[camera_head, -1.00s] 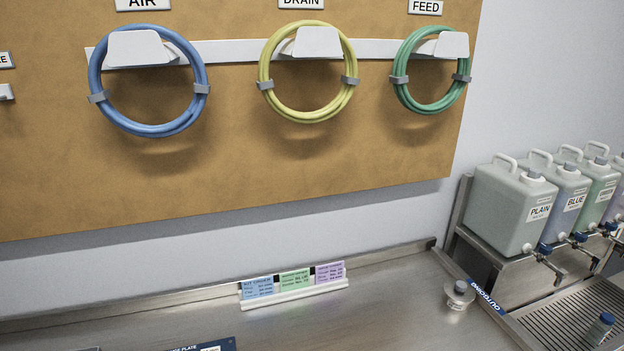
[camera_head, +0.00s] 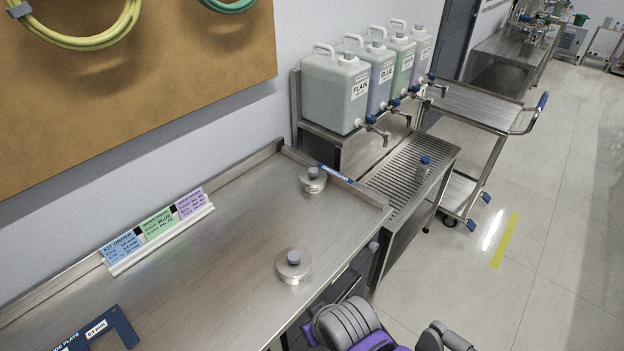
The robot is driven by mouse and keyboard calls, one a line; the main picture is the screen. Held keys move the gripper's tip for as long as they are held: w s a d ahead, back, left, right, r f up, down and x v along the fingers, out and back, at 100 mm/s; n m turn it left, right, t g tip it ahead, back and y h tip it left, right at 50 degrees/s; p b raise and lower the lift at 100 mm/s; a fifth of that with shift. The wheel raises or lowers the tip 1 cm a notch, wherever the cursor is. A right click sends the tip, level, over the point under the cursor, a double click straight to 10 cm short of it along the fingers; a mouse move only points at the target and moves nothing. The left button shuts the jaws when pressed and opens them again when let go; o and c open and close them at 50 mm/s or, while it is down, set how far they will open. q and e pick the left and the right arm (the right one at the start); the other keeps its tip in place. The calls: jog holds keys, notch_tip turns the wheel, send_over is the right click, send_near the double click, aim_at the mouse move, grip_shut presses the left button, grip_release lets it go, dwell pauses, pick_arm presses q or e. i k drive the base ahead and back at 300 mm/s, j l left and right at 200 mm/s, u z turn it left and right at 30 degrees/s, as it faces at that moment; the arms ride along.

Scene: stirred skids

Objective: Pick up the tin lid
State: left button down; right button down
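Two low round metal pieces with grey knobs stand on the steel bench (camera_head: 210,290). One metal piece (camera_head: 294,272) is near the bench's front edge, and the other metal piece (camera_head: 313,184) is near the far right corner. They look like lids or small lidded tins; I cannot tell which is the tin lid. Grey and purple links of my own arm show at the bottom, below the bench edge. No fingertips of either gripper are visible, and nothing touches either metal piece.
A card holder (camera_head: 163,239) stands along the back of the bench, and a dark blue plate (camera_head: 122,325) lies front left. The bench middle is clear.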

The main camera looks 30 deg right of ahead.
aim_at(310, 177)
jog(key=z, duration=1.15)
jog(key=l+u, duration=0.2)
jog(key=l, duration=0.2)
jog(key=k, duration=0.7)
jog(key=i+l, duration=0.8)
jog(key=j+u, duration=0.05)
